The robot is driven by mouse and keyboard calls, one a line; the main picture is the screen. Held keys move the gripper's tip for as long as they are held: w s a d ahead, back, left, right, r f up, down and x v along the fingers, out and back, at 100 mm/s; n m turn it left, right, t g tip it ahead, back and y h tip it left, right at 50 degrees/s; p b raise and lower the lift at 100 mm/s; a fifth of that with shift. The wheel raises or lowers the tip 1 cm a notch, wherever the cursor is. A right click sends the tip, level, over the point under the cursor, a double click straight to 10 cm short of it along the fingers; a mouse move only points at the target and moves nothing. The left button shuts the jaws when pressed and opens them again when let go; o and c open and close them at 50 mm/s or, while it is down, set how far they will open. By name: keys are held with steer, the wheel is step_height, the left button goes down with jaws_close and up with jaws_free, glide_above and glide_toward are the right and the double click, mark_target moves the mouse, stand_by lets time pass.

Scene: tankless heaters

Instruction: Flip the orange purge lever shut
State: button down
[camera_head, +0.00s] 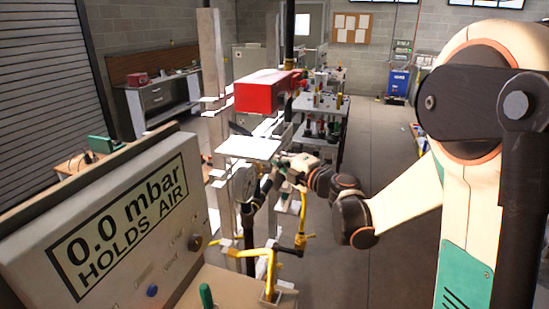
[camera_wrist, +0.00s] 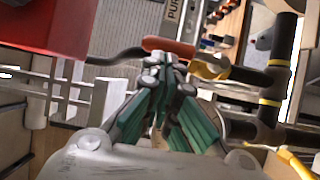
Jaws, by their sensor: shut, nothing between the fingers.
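The orange purge lever (camera_wrist: 168,46) shows in the wrist view at the upper middle, under a vertical label that begins "PUR". It lies crosswise in the picture just beyond my fingertips. My gripper (camera_wrist: 164,62) is shut and empty, with its tips close to the lever; I cannot tell whether they touch it. In the head view my gripper (camera_head: 283,166) is at the pipework below the red box, and I cannot make out the lever there.
A red box (camera_head: 262,92) is above my gripper and fills the wrist view's upper left. Yellow pipes (camera_head: 301,220) stand below. A panel (camera_head: 110,225) reads "0.0 mbar HOLDS AIR".

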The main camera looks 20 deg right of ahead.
steer(key=shift+w+d+r, duration=0.15)
steer(key=shift+w+d, duration=0.05)
steer(key=shift+w, duration=0.05)
stand_by(0.4)
